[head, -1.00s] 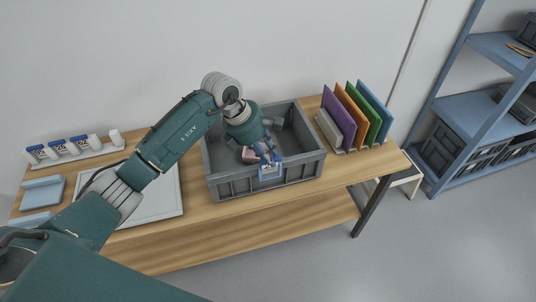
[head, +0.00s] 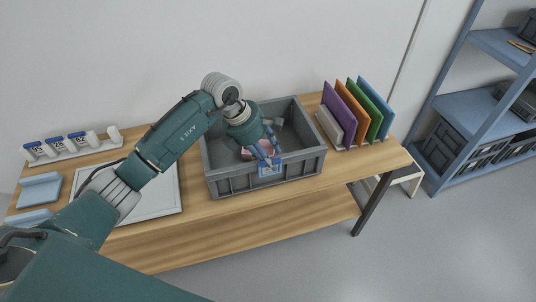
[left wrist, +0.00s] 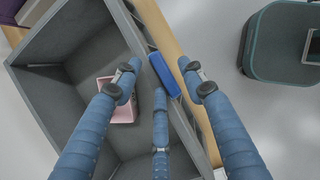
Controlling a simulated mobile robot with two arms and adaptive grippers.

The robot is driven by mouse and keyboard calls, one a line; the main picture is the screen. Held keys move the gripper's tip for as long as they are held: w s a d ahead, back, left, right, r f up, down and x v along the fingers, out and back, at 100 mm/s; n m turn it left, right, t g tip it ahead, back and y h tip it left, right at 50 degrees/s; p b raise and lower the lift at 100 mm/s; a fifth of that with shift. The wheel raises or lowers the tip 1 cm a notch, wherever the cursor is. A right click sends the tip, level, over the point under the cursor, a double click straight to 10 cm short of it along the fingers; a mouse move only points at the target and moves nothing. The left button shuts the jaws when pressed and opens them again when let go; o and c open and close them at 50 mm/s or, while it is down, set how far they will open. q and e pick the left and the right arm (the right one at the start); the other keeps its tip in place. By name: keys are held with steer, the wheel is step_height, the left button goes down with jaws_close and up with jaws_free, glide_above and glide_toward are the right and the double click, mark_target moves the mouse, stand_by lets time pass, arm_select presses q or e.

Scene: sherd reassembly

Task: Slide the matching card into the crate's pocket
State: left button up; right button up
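The grey crate (head: 225,184) stands on the wooden table. A card with a blue top edge (head: 270,170) sits at the pocket on the crate's front wall; its print is too small to read. In the left wrist view the blue edge (left wrist: 165,75) lies along the wall's rim. My left gripper (head: 268,157) is just above this card. Several blue-topped cards (head: 56,146) stand in a white rack (head: 75,153) at the left. My right gripper is out of view.
A pink piece (left wrist: 120,100) lies inside the crate, with grey pieces near it. A white board (head: 150,205) lies left of the crate. Coloured folders (head: 345,112) stand in a rack to the right. A blue shelf (head: 470,110) stands beyond the table.

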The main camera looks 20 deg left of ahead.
arm_select(q)
steer(key=shift+a, duration=0.1)
steer(key=v, duration=1.2)
steer(key=shift+w, duration=0.1)
